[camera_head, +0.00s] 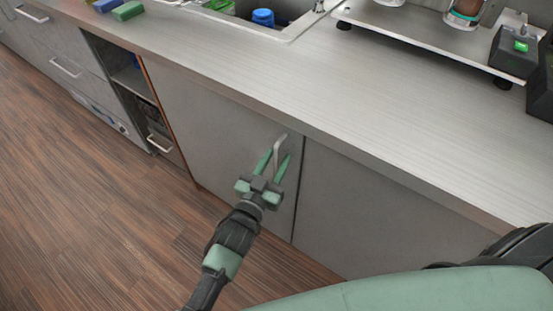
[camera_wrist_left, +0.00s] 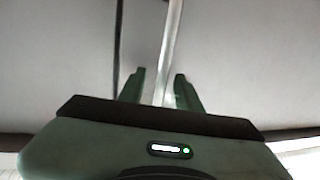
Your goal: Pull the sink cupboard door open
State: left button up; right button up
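The cupboard door (camera_head: 208,125) below the sink is a flat grey panel and looks shut, flush with the panel to its right. Its slim metal handle (camera_head: 280,143) stands near the door's right edge. My left gripper (camera_head: 273,163) is at the handle, its two green fingers apart with the handle between them. In the left wrist view the handle (camera_wrist_left: 171,50) runs down between the fingertips (camera_wrist_left: 160,80), and a gap shows on each side of it. The dark seam beside the door shows left of the handle there. My right gripper is out of view.
The pale countertop (camera_head: 300,75) overhangs the cupboard. A sink (camera_head: 285,20) with a blue item (camera_head: 263,17) is set into it at the back. An open compartment (camera_head: 125,75) lies left of the door. The wooden floor (camera_head: 90,200) in front is clear.

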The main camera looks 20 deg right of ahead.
pick_arm(q)
jog(key=shift+w, duration=0.1)
grip_shut()
dwell(1.4)
